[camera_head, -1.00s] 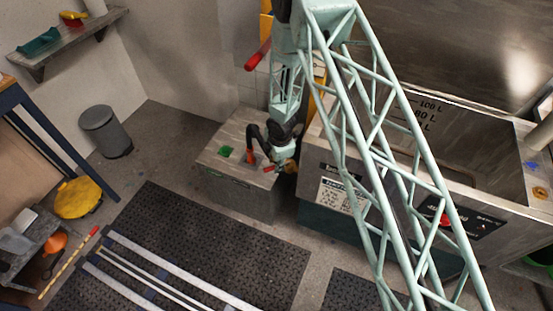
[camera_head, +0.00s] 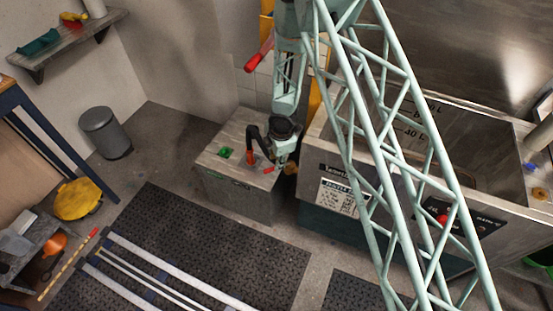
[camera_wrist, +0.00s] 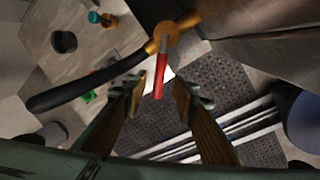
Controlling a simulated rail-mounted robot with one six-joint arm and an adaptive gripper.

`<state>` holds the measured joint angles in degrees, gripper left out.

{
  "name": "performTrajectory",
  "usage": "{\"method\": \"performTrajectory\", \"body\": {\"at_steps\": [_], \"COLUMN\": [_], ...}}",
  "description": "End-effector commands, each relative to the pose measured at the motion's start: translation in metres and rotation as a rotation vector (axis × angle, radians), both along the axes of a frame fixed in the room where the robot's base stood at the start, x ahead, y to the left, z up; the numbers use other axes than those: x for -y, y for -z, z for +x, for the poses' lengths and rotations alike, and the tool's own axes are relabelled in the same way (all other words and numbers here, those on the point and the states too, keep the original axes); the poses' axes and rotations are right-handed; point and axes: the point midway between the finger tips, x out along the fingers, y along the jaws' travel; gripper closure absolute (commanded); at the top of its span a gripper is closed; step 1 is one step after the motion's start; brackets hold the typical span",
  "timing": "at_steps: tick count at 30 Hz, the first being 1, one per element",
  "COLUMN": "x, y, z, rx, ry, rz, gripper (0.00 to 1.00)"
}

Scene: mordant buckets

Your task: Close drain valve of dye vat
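The brass drain valve (camera_wrist: 163,38) is at the top centre of the wrist view, at the lower corner of the steel dye vat (camera_head: 318,153). Its red lever (camera_wrist: 161,82) points down the picture, toward my gripper. In the head view the red lever (camera_head: 268,170) and brass body (camera_head: 291,168) show small beside the vat, partly hidden by my wrist. My gripper (camera_wrist: 160,92) is open, with one finger on each side of the red lever's end. I see gaps on both sides; contact cannot be told. In the head view my gripper (camera_head: 282,160) is just above the valve.
A black hose (camera_wrist: 75,92) runs left of the valve. A low grey block (camera_head: 232,183) with a green patch (camera_head: 225,152) stands beneath it. A black floor mat (camera_head: 210,240), a grey bin (camera_head: 104,132) and a yellow-topped stool (camera_head: 78,198) lie to the left.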

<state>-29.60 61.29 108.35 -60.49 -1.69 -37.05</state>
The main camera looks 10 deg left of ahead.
Motion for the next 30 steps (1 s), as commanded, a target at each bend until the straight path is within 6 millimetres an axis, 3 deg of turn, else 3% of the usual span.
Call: {"method": "performTrajectory", "body": {"at_steps": [13,30], "x": [0.002,0.002], "y": [-0.013,-0.015], "z": [-0.002,-0.003], "rx": [0.002,0.002], "ry": [-0.001,-0.001], "rz": [0.0,0.0], "gripper": [0.74,0.74]}}
